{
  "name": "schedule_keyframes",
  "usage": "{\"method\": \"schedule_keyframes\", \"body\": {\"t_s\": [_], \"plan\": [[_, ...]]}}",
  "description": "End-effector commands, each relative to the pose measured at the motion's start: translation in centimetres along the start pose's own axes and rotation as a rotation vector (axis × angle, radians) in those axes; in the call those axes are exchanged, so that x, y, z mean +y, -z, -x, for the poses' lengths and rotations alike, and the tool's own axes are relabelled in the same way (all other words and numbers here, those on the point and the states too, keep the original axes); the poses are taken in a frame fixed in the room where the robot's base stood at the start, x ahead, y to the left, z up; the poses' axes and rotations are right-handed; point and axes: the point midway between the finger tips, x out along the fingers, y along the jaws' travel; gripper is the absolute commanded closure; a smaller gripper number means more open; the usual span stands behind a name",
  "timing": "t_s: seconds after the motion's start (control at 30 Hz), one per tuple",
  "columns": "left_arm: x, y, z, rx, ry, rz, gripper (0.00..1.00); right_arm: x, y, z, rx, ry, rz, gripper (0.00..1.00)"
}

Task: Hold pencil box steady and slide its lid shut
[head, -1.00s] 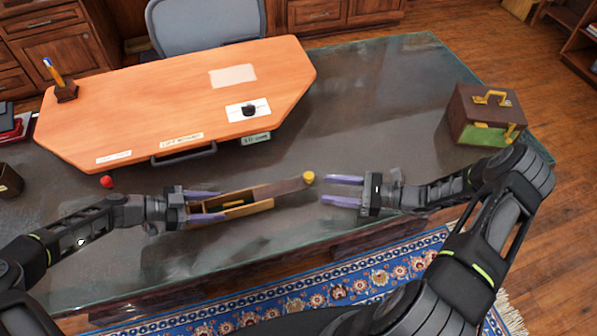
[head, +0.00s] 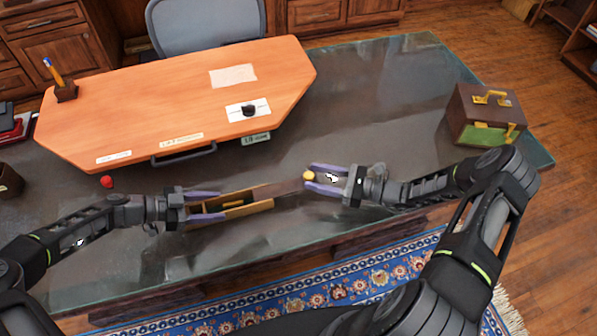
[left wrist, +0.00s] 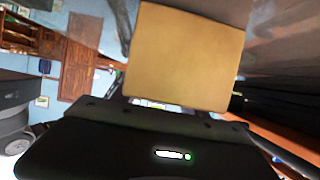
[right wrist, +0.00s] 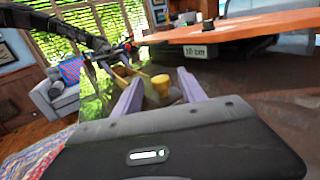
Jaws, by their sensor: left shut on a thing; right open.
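The pencil box (head: 250,209) is a long wooden box near the desk's front edge, its top partly uncovered. Its brown lid (head: 280,188) sticks out to the right, with a yellow knob (head: 308,175) at its outer end. My left gripper (head: 222,206) is shut on the box's left end; the box's end face (left wrist: 185,55) fills the middle of the left wrist view. My right gripper (head: 309,178) is open, with its fingertips on either side of the knob. The knob (right wrist: 160,83) shows between the purple fingers in the right wrist view.
An orange board (head: 150,95) with a handle lies behind. A brown and green case (head: 485,115) stands at the right. A small red object (head: 107,181) is at the left.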

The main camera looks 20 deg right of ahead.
Motion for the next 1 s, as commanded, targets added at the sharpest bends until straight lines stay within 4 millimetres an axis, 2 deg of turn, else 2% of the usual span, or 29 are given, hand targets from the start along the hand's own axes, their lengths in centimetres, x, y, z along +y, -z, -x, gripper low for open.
{"method": "schedule_keyframes", "body": {"t_s": [0.1, 0.3, 0.67, 1.0], "plan": [[0.0, 0.0, 0.0, 0.000, 0.000, 0.000, 1.00, 0.0, 0.0, -2.4, -0.001, -0.002, 0.000, 0.51], [0.0, 0.0, 0.0, 0.000, 0.000, 0.000, 1.00, 0.0, 0.0, -5.0, -0.001, -0.001, 0.000, 0.51], [0.0, 0.0, 0.0, 0.000, 0.000, 0.000, 1.00, 0.0, 0.0, -5.6, 0.001, 0.000, 0.000, 0.51], [0.0, 0.0, 0.0, 0.000, 0.001, 0.000, 1.00, 0.0, 0.0, -5.6, 0.001, 0.000, 0.000, 0.78]]}}
